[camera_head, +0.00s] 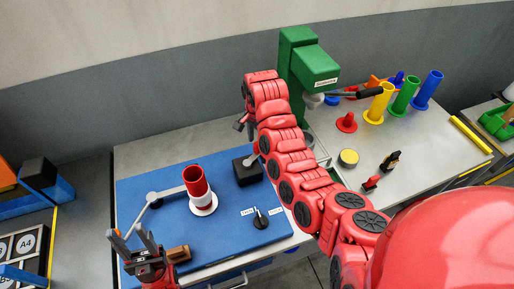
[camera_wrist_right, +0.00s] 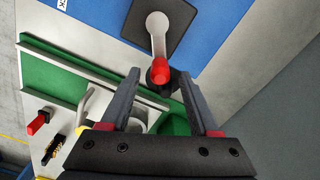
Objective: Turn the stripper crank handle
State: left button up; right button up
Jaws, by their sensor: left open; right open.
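The stripper crank is a grey arm (camera_wrist_right: 156,28) on a black box (camera_head: 246,174) at the back right of the blue mat. Its red handle (camera_wrist_right: 161,71) shows in the right wrist view between my right gripper's fingertips (camera_wrist_right: 158,80). The right gripper is open and I see no finger touching the handle. In the head view this gripper (camera_head: 242,124) is beyond the box, and my right arm partly hides the crank. My left gripper (camera_head: 135,243) is open and empty at the front left of the mat, beside a brown block (camera_head: 179,254).
A red bobbin (camera_head: 195,180) stands on a white base on the blue mat (camera_head: 215,240), near a grey jointed rod. A green machine (camera_head: 298,55) stands behind my right arm. Coloured tubes (camera_head: 404,97) stand at the right.

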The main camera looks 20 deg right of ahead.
aim_at(257, 146)
jog(key=shift+f+b, duration=0.75)
jog(key=shift+f, duration=0.85)
grip_shut()
